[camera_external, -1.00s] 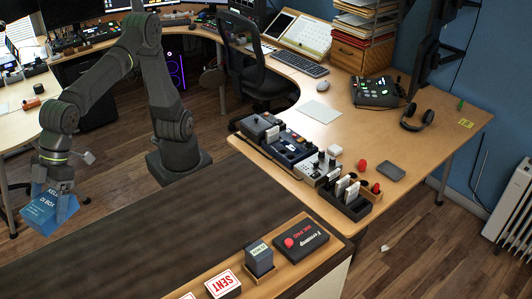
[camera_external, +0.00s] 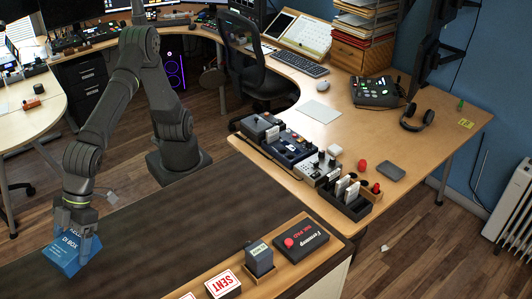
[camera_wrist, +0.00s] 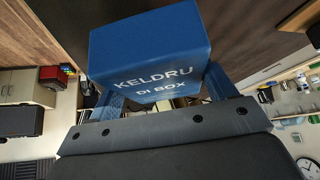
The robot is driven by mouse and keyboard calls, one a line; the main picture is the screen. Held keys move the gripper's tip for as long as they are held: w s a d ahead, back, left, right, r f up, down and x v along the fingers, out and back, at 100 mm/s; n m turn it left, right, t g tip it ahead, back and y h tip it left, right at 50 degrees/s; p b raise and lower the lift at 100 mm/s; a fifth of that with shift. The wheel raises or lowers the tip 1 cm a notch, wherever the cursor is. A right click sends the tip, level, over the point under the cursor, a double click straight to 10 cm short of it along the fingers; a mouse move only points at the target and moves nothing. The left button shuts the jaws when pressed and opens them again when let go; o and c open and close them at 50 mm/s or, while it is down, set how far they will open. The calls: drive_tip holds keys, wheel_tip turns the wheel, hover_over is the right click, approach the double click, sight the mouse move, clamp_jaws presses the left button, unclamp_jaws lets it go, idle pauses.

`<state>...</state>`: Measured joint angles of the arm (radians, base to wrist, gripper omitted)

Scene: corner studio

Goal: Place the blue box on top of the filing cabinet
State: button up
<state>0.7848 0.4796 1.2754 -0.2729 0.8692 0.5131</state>
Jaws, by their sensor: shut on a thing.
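The blue box (camera_external: 62,258), labelled "DI BOX", is in my gripper (camera_external: 78,232) at the lower left of the external view, over or beside the dark-topped counter. I cannot tell its clearance. In the wrist view, the box (camera_wrist: 150,50) fills the upper middle, with "KELDRU DI BOX" facing the camera. My gripper's two fingers (camera_wrist: 160,92) are on either side of it. A black drawer unit (camera_external: 82,88) under the back-left desk looks like a filing cabinet. The desk covers its top.
The dark counter top (camera_external: 210,225) has a wide bare stretch. A wooden front ledge holds a SENT block (camera_external: 223,284), a dark small box (camera_external: 259,260) and a black pad (camera_external: 300,242). A wooden drawer box (camera_external: 358,58) with stacked folders stands on the right desk.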

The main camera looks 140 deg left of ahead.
drive_tip(key=shift+f, duration=1.9)
drive_tip(key=shift+f, duration=0.15)
drive_tip(key=o, duration=1.3)
drive_tip(key=shift+r, duration=0.25)
drive_tip(key=v, duration=1.1)
drive_tip(key=shift+a+r, duration=0.25)
drive_tip(key=shift+r, duration=0.05)
